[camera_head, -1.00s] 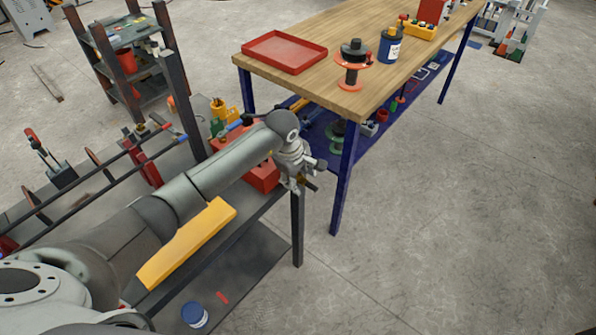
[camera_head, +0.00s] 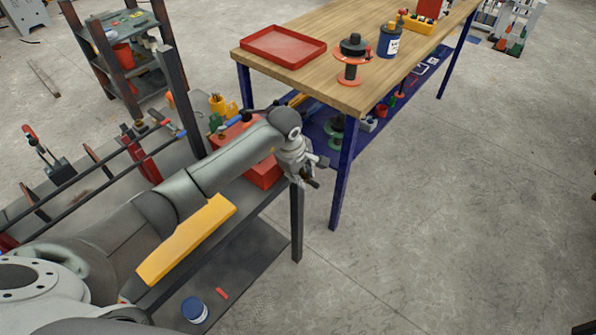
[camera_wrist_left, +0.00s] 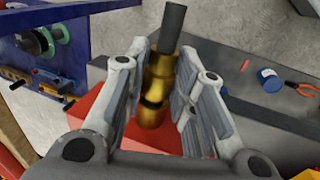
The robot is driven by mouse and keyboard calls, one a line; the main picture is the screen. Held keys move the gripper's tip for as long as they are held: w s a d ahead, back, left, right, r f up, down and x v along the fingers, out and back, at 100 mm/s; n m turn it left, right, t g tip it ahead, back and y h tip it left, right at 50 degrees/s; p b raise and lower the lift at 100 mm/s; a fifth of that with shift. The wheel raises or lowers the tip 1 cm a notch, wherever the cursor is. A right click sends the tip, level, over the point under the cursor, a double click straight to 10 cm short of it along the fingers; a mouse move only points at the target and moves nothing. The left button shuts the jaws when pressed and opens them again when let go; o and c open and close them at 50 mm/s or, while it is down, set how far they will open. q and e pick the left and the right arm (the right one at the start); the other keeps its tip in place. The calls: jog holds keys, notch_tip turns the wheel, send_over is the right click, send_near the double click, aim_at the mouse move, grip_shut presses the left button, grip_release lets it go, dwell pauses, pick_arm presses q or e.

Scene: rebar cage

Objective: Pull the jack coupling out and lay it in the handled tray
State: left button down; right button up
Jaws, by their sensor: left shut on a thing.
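My left gripper (camera_head: 308,176) is out past the end of the grey bench, beside a red box-like body. In the left wrist view its two fingers (camera_wrist_left: 159,95) are shut on the brass jack coupling (camera_wrist_left: 156,88), which has a dark ring and a dark grey rod at its far end. A red surface (camera_wrist_left: 150,137) lies behind the coupling; I cannot tell whether they touch. In the head view the coupling is mostly hidden by the gripper. A shallow red tray (camera_head: 283,46) lies empty on the wooden table; I cannot make out a handle. My right gripper is out of view.
The wooden table (camera_head: 330,77) also carries an orange-and-black spool (camera_head: 352,62), a blue can (camera_head: 389,41) and a yellow holder (camera_head: 418,23). A yellow bar (camera_head: 187,240) lies along the grey bench. A dark post (camera_head: 178,100) stands near my left arm. The floor at right is clear.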

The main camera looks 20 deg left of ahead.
aim_at(315, 185)
pick_arm(q)
jog(key=shift+s+d, duration=0.3)
jog(key=shift+d, duration=0.45)
jog(key=shift+s+d, duration=0.25)
jog(key=shift+d, duration=0.55)
jog(key=shift+s+d, duration=0.3)
jog(key=shift+d, duration=0.45)
jog(key=shift+a, duration=0.1)
